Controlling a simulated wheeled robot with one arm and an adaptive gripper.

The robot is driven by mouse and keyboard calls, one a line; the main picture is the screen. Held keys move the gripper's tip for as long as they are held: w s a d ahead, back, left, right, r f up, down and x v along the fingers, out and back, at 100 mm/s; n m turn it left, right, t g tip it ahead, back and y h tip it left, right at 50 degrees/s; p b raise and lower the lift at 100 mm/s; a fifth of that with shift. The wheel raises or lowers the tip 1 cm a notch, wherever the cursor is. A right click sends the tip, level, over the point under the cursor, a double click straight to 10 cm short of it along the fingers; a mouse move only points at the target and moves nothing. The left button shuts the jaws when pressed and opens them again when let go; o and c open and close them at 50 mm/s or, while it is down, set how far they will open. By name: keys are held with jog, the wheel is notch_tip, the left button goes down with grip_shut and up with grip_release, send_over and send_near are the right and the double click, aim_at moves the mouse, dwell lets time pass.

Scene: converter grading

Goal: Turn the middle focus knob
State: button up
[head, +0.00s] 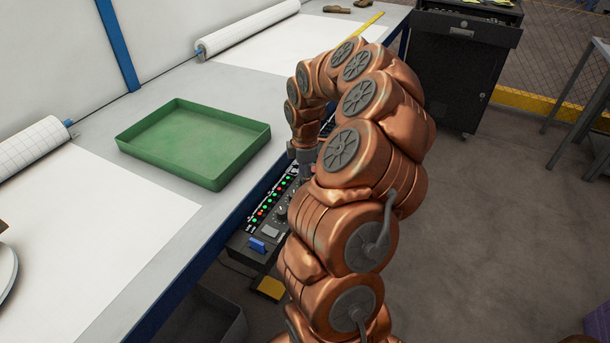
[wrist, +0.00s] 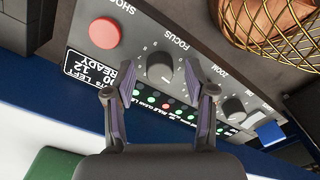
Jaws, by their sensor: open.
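The focus knob (wrist: 160,68) is a dark round knob beside the FOCUS label on the grey control panel (wrist: 196,48) in the wrist view. My gripper (wrist: 157,78) is open, its two fingers on either side of the knob. The fingers look apart from it, but I cannot tell how far they stand above the panel. In the head view my copper arm reaches over the panel (head: 268,232), and the focus knob and fingertips are hidden or too small to make out.
A red button (wrist: 104,33) and a zoom knob (wrist: 234,108) flank the focus knob. A row of green and red lights (wrist: 167,106) runs along the panel. A blue switch (head: 257,245) is at the panel's near end. A green tray (head: 222,184) stands on the table (head: 237,94).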

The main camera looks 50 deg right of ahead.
jog(key=shift+f, duration=0.1)
grip_shut()
dwell(0.4)
jog(key=shift+m+b, duration=0.3)
jog(key=shift+b, duration=0.05)
jog(key=m+b, duration=0.2)
jog(key=shift+d+f+m, duration=0.1)
jog(key=shift+f+m, duration=0.05)
jog(key=shift+m, duration=0.25)
jog(key=m+b, duration=0.3)
jog(key=m, duration=0.1)
jog(key=m+b, duration=0.3)
jog(key=m, duration=0.1)
jog(key=shift+m, duration=0.4)
jog(key=shift+r+m+b, duration=0.2)
jog(key=shift+m+b, duration=0.5)
jog(key=shift+m, duration=0.9)
